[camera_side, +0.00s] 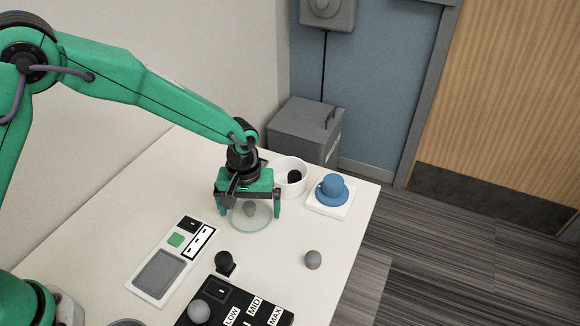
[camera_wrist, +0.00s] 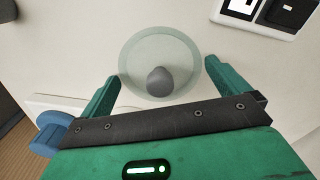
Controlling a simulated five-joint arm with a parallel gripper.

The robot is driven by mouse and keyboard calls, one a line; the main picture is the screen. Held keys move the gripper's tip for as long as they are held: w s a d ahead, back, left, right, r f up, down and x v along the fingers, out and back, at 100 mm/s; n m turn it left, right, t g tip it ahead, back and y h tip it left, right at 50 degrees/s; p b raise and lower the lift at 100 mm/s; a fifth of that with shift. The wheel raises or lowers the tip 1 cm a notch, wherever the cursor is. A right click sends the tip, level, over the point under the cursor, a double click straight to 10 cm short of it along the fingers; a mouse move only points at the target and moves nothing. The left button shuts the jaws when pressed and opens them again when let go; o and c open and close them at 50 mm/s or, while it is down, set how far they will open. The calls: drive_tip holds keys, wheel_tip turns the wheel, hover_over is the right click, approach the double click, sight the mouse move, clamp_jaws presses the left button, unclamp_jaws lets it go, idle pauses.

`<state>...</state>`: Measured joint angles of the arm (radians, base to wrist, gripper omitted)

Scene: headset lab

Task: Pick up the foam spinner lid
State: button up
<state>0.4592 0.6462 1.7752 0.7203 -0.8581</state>
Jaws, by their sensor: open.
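The foam spinner lid (camera_side: 250,222) is a round, see-through, pale green disc with a grey knob (camera_side: 249,208) at its middle. It appears to lie flat on the white table. My gripper (camera_side: 250,211) is above it, pointing down, with its green fingers spread on either side of the knob. In the wrist view the lid (camera_wrist: 140,48) lies between and beyond the fingertips, and its grey knob (camera_wrist: 160,82) sits in the gap of the open gripper (camera_wrist: 162,72). Neither finger visibly touches the knob. Whether the fingertips touch the disc, I cannot tell.
A white cup (camera_side: 299,182) with something dark inside stands just behind my gripper. A blue hat-shaped thing (camera_side: 333,188) sits on a white pad (camera_side: 328,209) to the right. A control panel (camera_side: 160,275), a black labelled box (camera_side: 268,317) and a grey ball (camera_side: 313,260) are nearer the front.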

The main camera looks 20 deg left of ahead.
sight(250, 205)
drive_tip(key=c, duration=0.7)
drive_tip(key=shift+o, duration=0.2)
drive_tip(key=shift+r, duration=0.85)
wheel_tip(250, 205, up, 2)
drive_tip(key=shift+r, duration=0.25)
drive_tip(key=s+d+r, duration=0.6)
drive_tip(key=s, duration=0.3)
drive_tip(key=shift+s+d+r, duration=0.15)
drive_tip(key=shift+s+r, duration=0.25)
drive_tip(key=shift+w, duration=0.1)
